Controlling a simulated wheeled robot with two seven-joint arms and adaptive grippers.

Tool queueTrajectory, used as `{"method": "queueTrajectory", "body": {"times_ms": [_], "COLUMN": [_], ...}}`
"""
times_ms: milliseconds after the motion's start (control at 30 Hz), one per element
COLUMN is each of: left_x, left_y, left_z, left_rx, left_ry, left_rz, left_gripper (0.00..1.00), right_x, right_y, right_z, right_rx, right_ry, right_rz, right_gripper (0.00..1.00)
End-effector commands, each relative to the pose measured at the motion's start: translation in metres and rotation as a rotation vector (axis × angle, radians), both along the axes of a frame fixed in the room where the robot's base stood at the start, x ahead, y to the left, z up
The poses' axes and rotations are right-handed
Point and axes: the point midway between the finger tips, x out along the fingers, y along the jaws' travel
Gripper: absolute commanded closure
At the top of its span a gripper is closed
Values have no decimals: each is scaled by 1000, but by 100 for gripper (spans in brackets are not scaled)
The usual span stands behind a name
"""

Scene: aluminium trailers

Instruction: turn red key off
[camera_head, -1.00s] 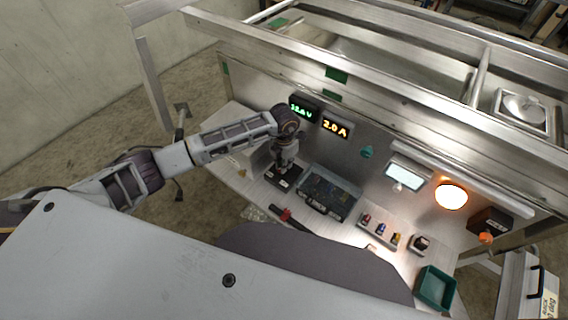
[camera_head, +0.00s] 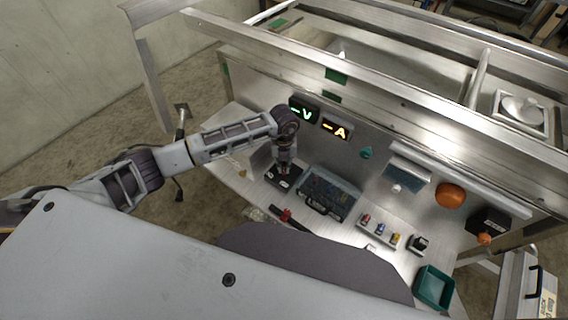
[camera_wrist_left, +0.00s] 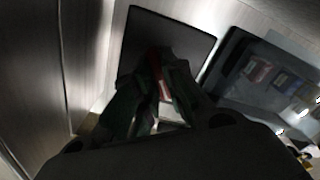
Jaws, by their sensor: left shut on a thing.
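My left gripper (camera_head: 285,168) points down over a dark switch panel (camera_head: 280,182) on the bench. In the left wrist view its fingers (camera_wrist_left: 160,95) are shut on the red key (camera_wrist_left: 160,75), which sits at the dark panel (camera_wrist_left: 178,32). The fingers hide much of the key, so its exact angle is hard to tell. The voltage display (camera_head: 303,110) and the current display (camera_head: 336,129) show only dashes. The round orange lamp (camera_head: 450,195) is dark. My right gripper is not in view.
A dark case with a clear lid (camera_head: 328,192) lies right of the panel. A red-handled tool (camera_head: 287,215) lies in front. Small coloured parts in a holder (camera_head: 378,230) and a green bin (camera_head: 434,287) stand farther right. Metal trailer rails pass above the bench.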

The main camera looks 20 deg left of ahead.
Motion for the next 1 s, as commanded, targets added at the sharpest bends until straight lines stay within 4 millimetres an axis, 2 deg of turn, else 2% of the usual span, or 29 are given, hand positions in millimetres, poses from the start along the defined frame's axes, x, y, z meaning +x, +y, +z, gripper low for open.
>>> {"method": "queueTrajectory", "body": {"times_ms": [333,667,867,900,1000], "left_x": [1,2,2,2,1], "left_y": [0,0,0,0,0], "left_z": [1,1,1,1,1], "left_rx": [0,0,-1,-1,0], "left_ry": [-3,-3,-4,-4,-3], "left_rz": [157,188,187,187,187], "left_gripper": [100,100,100,85,72], "right_x": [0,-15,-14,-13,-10], "right_y": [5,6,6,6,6], "right_z": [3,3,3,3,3], "right_rx": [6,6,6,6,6], "right_ry": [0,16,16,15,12], "right_rz": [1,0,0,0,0], "right_gripper": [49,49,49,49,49]}}
